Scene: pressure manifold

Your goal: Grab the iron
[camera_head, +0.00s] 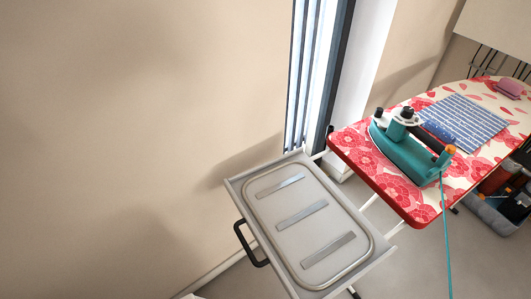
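A teal iron (405,151) with a dark handle sits on the near left end of the ironing board (362,162), which has a red and pink floral cover. The iron has a white and black top part at its left end and an orange piece at its right end. A teal cord (446,235) hangs from that right end, over the board's edge and down out of the picture. Neither of my grippers shows in the head view, and nothing is seen holding the iron.
A grey tray-like rest (262,209) with metal strips and a black side handle (249,245) adjoins the board. A striped blue cloth (465,122) and a pink item (508,87) lie on the board. A bin (503,213) stands below right. A wall is at left.

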